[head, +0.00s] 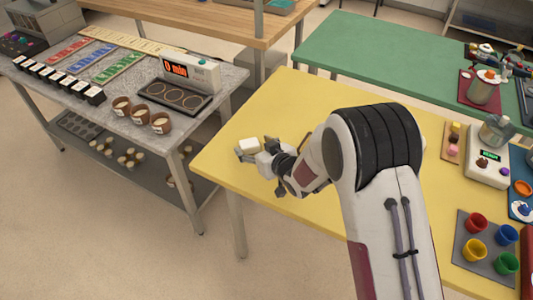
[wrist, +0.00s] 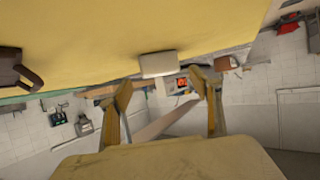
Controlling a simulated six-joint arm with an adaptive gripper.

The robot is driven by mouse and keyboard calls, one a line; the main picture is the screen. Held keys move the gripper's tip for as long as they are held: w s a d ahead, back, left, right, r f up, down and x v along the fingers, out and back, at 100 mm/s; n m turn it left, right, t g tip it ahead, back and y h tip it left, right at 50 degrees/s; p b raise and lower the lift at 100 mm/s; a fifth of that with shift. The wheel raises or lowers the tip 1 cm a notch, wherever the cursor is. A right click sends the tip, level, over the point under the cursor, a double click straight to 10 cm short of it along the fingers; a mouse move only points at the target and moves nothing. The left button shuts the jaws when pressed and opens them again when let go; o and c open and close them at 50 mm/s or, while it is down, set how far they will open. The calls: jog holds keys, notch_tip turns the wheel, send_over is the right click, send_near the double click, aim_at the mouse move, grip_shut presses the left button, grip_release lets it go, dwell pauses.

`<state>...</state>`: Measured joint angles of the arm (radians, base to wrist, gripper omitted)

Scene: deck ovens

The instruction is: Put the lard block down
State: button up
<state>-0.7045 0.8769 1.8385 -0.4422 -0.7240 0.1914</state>
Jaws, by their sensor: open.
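The lard block (head: 247,144) is a small white block at the left part of the yellow table (head: 225,165). In the wrist view the lard block (wrist: 158,64) shows against the yellow tabletop's edge, just beyond my fingertips. My gripper (head: 262,155) is right beside the block in the head view. In the wrist view the fingers of my gripper (wrist: 165,88) are spread apart, with nothing clamped between them. The block seems to rest on the table; its underside is hidden.
A brown object with a handle (wrist: 18,70) is on the yellow table. Coloured cups (head: 475,222) stand at the right. The table's middle is partly hidden by my arm.

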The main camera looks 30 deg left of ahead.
jog(key=shift+v, duration=4)
jog(key=w+d+r+m+t+h, duration=0.1)
jog(key=w+d+r+m+h, duration=0.15)
jog(key=d+r, duration=0.6)
jog(key=w+d+r+m+t+h, duration=0.25)
jog(key=d+r, duration=0.25)
jog(key=d, duration=0.7)
jog(key=s+d+r+m+g+h, duration=0.1)
jog(key=s+d+r+h, duration=0.2)
jog(key=d, duration=0.5)
jog(key=s+d+r+m+g+h, duration=0.1)
jog(key=s+d+r+m, duration=0.15)
jog(key=s+d, duration=0.4)
jog(key=s+d+m+g+h, duration=0.1)
jog(key=s+d, duration=0.5)
jog(key=s, duration=0.4)
jog(key=s+d+r+m+g+h, duration=0.1)
jog(key=s+d, duration=0.4)
jog(key=s, duration=0.5)
jog(key=shift+d+r+m, duration=0.3)
jog(key=shift+d+m, duration=0.05)
jog(key=shift+m, duration=0.3)
